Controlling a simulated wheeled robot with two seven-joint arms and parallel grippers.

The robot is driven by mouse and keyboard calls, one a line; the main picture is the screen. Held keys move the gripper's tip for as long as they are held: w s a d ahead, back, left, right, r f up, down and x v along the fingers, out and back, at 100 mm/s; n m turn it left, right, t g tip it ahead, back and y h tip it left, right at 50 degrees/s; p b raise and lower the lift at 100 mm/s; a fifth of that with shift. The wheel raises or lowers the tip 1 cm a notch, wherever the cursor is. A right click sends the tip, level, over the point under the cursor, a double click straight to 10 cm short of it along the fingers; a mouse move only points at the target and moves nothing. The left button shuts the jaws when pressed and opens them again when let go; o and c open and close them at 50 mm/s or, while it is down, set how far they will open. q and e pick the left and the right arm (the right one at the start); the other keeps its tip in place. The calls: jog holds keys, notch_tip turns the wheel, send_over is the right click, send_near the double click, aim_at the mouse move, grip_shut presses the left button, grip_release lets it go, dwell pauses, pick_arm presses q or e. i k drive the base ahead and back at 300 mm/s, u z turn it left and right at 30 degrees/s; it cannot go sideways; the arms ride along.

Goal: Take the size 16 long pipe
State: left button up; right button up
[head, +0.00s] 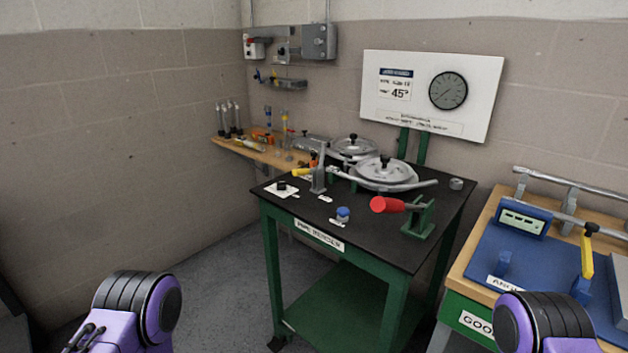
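I cannot pick out the size 16 long pipe for certain, as no size mark on any pipe is readable. A long grey pipe (590,188) lies raised across the back of the wooden bench at the right and runs out of the right edge of the head view. A second grey bar (600,228) runs below it, behind the blue plate. Purple and black parts of my two arms show at the bottom left and bottom right. Neither gripper's fingers are in view.
A green bench with a black top (400,240) labelled as a pipe bender stands in the middle, carrying bending tools and a red-handled lever (388,205). A blue plate (540,262) with a yellow lever (587,255) lies on the right bench. Open floor (215,300) lies left.

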aim_at(371, 186)
jog(key=u, duration=1.5)
jog(key=i, duration=2.5)
jog(key=z, duration=3.1)
